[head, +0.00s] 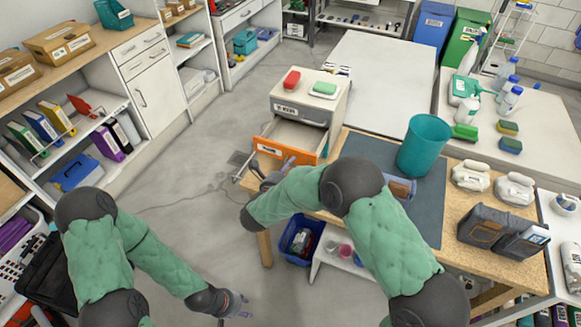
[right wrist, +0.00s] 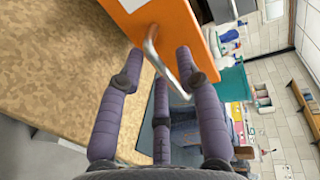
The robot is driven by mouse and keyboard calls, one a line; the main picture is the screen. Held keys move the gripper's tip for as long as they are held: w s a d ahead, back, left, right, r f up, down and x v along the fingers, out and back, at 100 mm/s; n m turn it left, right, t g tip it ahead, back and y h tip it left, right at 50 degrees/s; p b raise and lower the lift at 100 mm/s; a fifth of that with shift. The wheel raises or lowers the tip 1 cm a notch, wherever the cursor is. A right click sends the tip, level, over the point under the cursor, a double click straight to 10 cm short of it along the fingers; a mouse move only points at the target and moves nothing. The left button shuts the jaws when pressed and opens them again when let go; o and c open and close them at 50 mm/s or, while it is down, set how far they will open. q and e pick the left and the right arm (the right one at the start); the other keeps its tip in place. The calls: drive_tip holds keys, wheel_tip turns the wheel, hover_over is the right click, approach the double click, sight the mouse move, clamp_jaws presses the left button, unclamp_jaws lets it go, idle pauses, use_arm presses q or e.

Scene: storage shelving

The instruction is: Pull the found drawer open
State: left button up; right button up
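The orange-fronted drawer (head: 286,142) is in the small grey drawer unit (head: 322,104) on the wooden table. It stands pulled partly out, and its inside shows from above. Its metal handle (right wrist: 158,65) shows in the right wrist view, on the orange front (right wrist: 192,22). My right gripper (head: 272,171) is at the drawer front; in the right wrist view its purple fingers (right wrist: 158,60) are spread apart, with the handle between them. I cannot tell whether any finger touches it. My left gripper (head: 240,303) hangs low over the floor, away from the drawer; its finger opening is unclear.
A red item (head: 291,81) and a green-and-white item (head: 325,89) lie on the unit. A teal bin (head: 424,146) stands to its right on a dark mat. A blue crate (head: 301,239) is below the table.

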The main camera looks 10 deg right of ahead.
drive_tip(key=shift+s, duration=0.1)
drive_tip(key=v, duration=1.2)
idle(0.5)
